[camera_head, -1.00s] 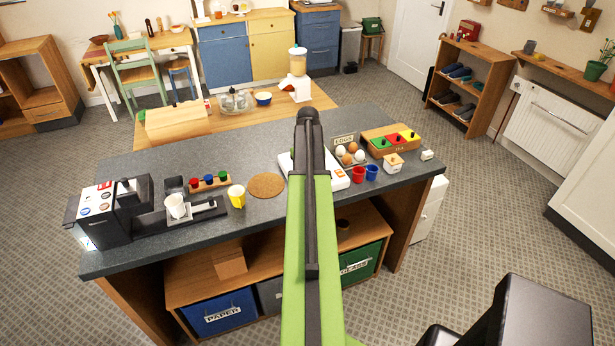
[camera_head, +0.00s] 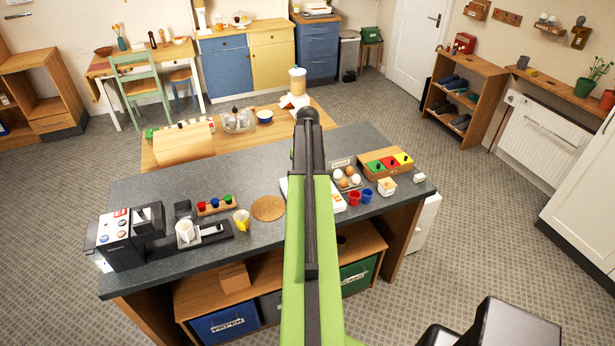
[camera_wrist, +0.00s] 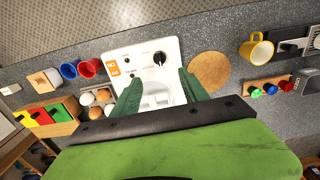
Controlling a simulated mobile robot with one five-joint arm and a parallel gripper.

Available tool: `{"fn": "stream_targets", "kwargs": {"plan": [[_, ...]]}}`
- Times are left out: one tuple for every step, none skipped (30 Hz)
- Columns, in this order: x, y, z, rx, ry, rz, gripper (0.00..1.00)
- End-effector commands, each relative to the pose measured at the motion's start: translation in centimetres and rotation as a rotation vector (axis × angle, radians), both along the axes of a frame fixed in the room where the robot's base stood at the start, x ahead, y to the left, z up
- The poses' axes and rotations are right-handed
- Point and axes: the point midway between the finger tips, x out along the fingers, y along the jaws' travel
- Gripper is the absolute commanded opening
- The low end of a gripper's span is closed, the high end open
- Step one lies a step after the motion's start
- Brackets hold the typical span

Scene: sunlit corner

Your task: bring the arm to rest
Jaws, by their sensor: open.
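My gripper (camera_wrist: 160,92) is open in the wrist view, its two green fingers apart with nothing between them. Below it lies a white appliance (camera_wrist: 148,68) with a dark knob on the grey counter (camera_head: 240,170). In the head view my arm reaches forward over the counter and hides much of the white appliance (camera_head: 337,198). The fingertips cannot be made out in the head view.
A coffee machine (camera_head: 125,238), a yellow mug (camera_head: 241,221) and a round cork mat (camera_head: 268,208) are left of my arm. Eggs (camera_head: 347,177), red and blue cups (camera_head: 354,197) and a coloured box (camera_head: 385,164) are right. A wooden table (camera_head: 160,158) stands behind.

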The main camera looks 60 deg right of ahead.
Motion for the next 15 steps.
{"fn": "stream_targets", "kwargs": {"plan": [[0.0,0.0,2.4,0.0,0.0,0.0,0.52],[0.0,0.0,2.9,0.0,0.0,0.0,0.52],[0.0,0.0,3.5,0.0,0.0,0.0,0.52],[0.0,0.0,3.9,-0.001,-0.001,0.0,0.52],[0.0,0.0,4.1,-0.001,-0.001,0.0,0.52],[0.0,0.0,4.4,-0.001,-0.001,0.0,0.52],[0.0,0.0,4.5,-0.001,-0.001,0.0,0.52],[0.0,0.0,4.5,-0.001,-0.001,0.0,0.52],[0.0,0.0,4.4,-0.001,-0.001,0.0,0.52],[0.0,0.0,4.4,-0.001,-0.001,0.0,0.52],[0.0,0.0,4.3,-0.001,-0.001,0.0,0.52],[0.0,0.0,4.2,-0.001,-0.001,0.0,0.52],[0.0,0.0,4.2,-0.001,-0.001,0.0,0.52],[0.0,0.0,4.2,-0.001,-0.001,0.0,0.52],[0.0,0.0,4.2,-0.001,-0.001,0.0,0.52]]}}
